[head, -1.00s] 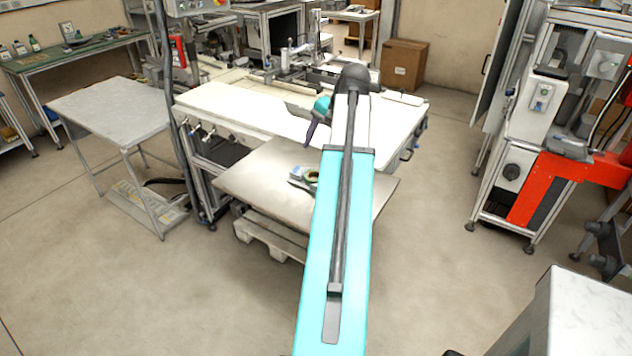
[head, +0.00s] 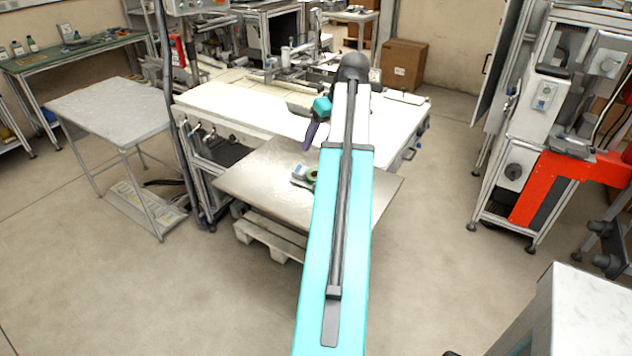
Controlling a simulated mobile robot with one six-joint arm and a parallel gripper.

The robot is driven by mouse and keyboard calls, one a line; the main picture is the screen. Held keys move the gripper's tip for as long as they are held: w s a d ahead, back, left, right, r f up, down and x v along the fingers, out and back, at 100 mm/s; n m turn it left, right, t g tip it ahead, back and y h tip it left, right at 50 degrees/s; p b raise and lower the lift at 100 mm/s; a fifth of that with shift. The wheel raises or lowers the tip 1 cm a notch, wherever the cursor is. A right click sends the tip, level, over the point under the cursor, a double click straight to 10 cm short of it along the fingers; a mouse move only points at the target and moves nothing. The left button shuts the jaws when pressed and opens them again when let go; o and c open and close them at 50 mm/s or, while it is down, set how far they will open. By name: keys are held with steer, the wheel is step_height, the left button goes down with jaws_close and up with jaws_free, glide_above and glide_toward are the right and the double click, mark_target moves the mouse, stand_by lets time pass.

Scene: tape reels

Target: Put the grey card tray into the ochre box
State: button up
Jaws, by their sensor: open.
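My gripper (head: 310,136) shows small and dark below the teal wrist (head: 321,107), above the far part of the low metal-topped table (head: 262,188). It is open, with nothing seen in it. On that table, left of my arm, lies a small group of things: a pale grey piece (head: 299,176) that may be the grey card tray, and a green ring-shaped reel (head: 311,176) beside it, partly behind my arm. They are too small to tell apart surely. I cannot make out the ochre box; my arm covers part of the tabletop.
A long white workbench (head: 240,108) stands just behind the low table. A grey side table (head: 108,107) is at left. A brown carton (head: 404,64) sits on the floor at the back. A machine with a red part (head: 540,188) stands at right. The floor between is clear.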

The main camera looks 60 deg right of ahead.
steer(key=n, duration=0.4)
steer(key=shift+w+d+r, duration=0.25)
steer(key=shift+w, duration=0.05)
steer(key=p, duration=0.2)
glide_above(304, 170)
steer(key=s, duration=0.3)
steer(key=shift+w+f, duration=0.15)
steer(key=shift+f, duration=1.85)
steer(key=shift+w+f, duration=0.1)
steer(key=shift+f, duration=1.9)
steer(key=shift+f, duration=0.1)
steer(key=shift+p+x, duration=0.85)
steer(key=shift+x, duration=1.65)
steer(key=shift+s+f, duration=0.1)
steer(key=shift+s, duration=0.05)
